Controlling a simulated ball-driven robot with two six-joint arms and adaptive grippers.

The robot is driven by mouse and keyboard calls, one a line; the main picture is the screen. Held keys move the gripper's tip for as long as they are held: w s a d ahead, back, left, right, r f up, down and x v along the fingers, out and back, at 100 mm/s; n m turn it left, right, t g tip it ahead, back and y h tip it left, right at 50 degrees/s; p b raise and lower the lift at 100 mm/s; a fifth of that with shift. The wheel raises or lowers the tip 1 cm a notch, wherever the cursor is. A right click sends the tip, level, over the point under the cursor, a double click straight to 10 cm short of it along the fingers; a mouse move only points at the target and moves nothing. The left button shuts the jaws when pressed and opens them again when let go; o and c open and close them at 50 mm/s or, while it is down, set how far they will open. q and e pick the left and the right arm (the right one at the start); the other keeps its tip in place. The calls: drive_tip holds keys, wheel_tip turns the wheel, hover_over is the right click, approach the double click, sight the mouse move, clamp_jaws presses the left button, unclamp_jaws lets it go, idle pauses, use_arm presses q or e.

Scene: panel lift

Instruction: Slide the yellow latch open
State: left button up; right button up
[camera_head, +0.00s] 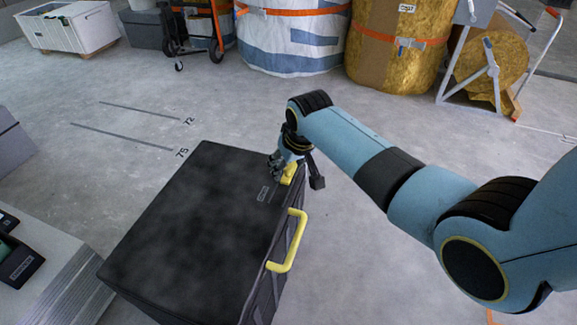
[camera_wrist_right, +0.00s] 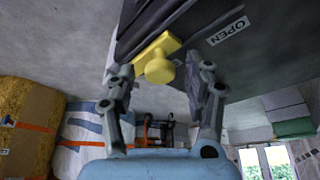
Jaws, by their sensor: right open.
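The yellow latch (camera_head: 288,174) sits near the far right corner of a large black case (camera_head: 190,225). In the right wrist view the latch (camera_wrist_right: 158,52) is a yellow plate with a round knob, beside a slot in the dark surface. My right gripper (camera_head: 297,168) is at the latch and partly covers it in the head view. In the wrist view my right gripper (camera_wrist_right: 165,80) is open, with one finger on each side of the knob. Gaps show between the fingers and the knob. My left gripper is not in view.
An "OPEN" label (camera_wrist_right: 229,31) is beside the latch. A yellow handle (camera_head: 293,240) sticks out from the case's right side. A grey stack (camera_head: 55,275) stands left of the case. Wrapped bales (camera_head: 398,45) and a hand truck (camera_head: 193,30) stand behind. The floor between is clear.

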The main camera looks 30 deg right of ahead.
sight(281, 180)
clamp_jaws()
idle(0.3)
drive_tip(key=shift+s+a+r+p, duration=0.25)
drive_tip(key=shift+s+a+p, duration=0.6)
drive_tip(key=shift+p, duration=0.35)
drive_tip(key=shift+s+a, duration=0.1)
drive_tip(key=shift+a, duration=0.15)
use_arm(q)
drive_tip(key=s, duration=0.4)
use_arm(e)
drive_tip(key=shift+s+f, duration=0.15)
drive_tip(key=shift+f, duration=0.15)
unclamp_jaws()
drive_tip(key=shift+a, duration=0.1)
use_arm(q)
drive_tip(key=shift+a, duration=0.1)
